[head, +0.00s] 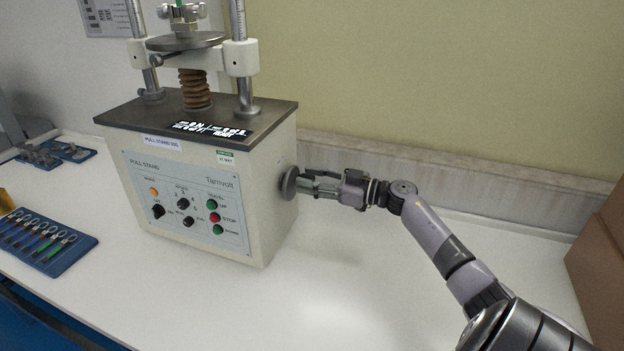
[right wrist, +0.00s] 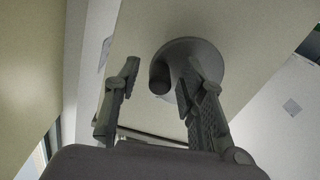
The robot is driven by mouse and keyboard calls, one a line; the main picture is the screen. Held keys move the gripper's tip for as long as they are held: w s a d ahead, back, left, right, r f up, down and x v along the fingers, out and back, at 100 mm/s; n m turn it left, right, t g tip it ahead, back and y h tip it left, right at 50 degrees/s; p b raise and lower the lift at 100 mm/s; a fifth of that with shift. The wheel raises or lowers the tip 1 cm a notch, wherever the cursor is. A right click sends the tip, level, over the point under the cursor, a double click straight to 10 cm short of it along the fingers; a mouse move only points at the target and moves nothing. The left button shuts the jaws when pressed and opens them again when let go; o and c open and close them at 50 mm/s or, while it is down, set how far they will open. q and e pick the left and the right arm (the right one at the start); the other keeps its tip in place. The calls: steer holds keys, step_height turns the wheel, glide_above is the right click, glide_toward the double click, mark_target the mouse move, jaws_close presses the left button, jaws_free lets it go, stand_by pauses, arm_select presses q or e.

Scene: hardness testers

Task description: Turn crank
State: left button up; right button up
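The crank is a grey disc (head: 289,183) on the right side wall of the white pull stand (head: 272,215). In the right wrist view the crank disc (right wrist: 213,60) shows with a dark, round-ended handle (right wrist: 159,77) standing out from it. My right gripper (head: 303,184) is at the crank in the head view. In the right wrist view its two fingers (right wrist: 158,84) are spread apart, with the handle's end appearing in the gap. I see no clear contact with the handle. My left gripper is not in view.
The stand's front panel (head: 186,205) has knobs and coloured buttons. A blue tray (head: 75,252) of coloured tools lies at the left. A brown box (head: 600,255) stands at the right edge. The white table (head: 340,290) is clear in front of the stand and right of it.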

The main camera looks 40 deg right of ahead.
jaws_close()
stand_by(0.3)
steer(key=shift+r+n, duration=0.1)
steer(key=shift+n, duration=0.3)
